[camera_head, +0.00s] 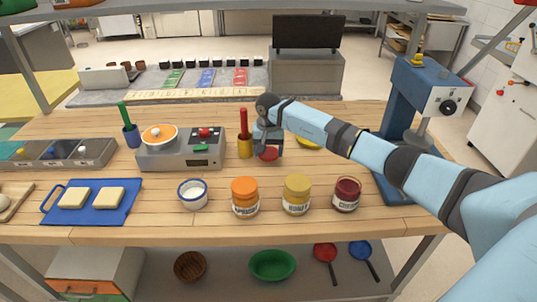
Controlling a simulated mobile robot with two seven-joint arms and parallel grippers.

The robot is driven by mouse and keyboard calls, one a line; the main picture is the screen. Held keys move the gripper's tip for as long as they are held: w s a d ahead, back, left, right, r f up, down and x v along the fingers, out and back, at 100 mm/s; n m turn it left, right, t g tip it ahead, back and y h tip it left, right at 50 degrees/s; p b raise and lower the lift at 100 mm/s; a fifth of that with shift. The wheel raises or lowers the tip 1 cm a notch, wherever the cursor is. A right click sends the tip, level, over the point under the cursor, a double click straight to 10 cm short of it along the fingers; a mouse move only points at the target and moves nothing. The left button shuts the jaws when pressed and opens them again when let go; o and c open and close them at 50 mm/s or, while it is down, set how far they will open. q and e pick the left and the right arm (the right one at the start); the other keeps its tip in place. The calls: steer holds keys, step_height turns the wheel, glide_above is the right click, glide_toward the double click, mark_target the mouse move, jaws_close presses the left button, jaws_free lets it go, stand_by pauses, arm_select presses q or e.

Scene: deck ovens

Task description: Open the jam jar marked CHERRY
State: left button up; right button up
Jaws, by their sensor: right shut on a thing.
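The jar with the dark red contents (346,195) stands upright at the right end of the front row. Its small label is hard to read, but its colour fits cherry. Its top looks dark red, and I cannot tell surely whether a lid is on it. My right gripper (268,148) is well behind and left of this jar, low over the table. It is shut, with a red round thing like a lid (268,154) right at its fingertips. My left gripper is not in view.
An orange-topped jar (245,197), a yellow-topped jar (296,195) and a white cup (193,194) share the front row. A blue press (415,100) stands at right.

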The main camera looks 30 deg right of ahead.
steer(key=shift+f, duration=0.95)
steer(key=shift+f, duration=0.1)
steer(key=shift+f, duration=0.15)
steer(key=o, duration=0.7)
